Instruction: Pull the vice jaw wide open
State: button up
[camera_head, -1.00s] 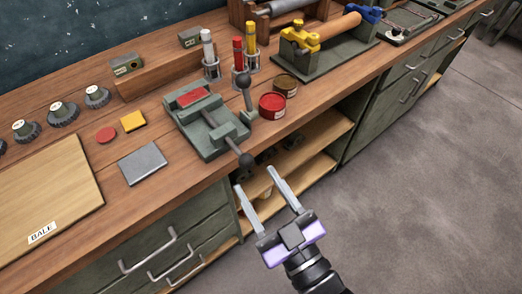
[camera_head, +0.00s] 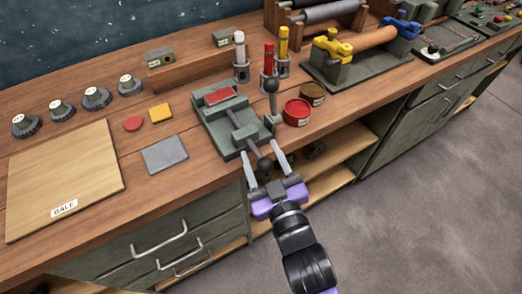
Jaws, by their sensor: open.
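The green vice (camera_head: 222,112) sits on the wooden bench near its front edge, with a red pad (camera_head: 221,95) on its rear part. Its sliding jaw (camera_head: 246,133) is toward the front. A dark ball knob (camera_head: 265,165) ends the rod at the vice's front, and a second dark knob stands upright at its right side. My gripper (camera_head: 265,168) is open at the front of the vice, with its two fingers to either side of the front knob in the picture. I cannot tell whether the fingers touch it.
A grey plate (camera_head: 165,155) and a wooden board (camera_head: 65,180) lie left of the vice. Red (camera_head: 297,112) and dark yellow (camera_head: 312,94) tins stand close on its right. Drawers with handles (camera_head: 160,238) and an open shelf are below the bench edge.

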jog(key=shift+w+a, duration=0.2)
jog(key=shift+w, duration=0.2)
jog(key=shift+c, duration=0.2)
grip_shut()
jog(key=shift+d, duration=0.1)
dwell(1.0)
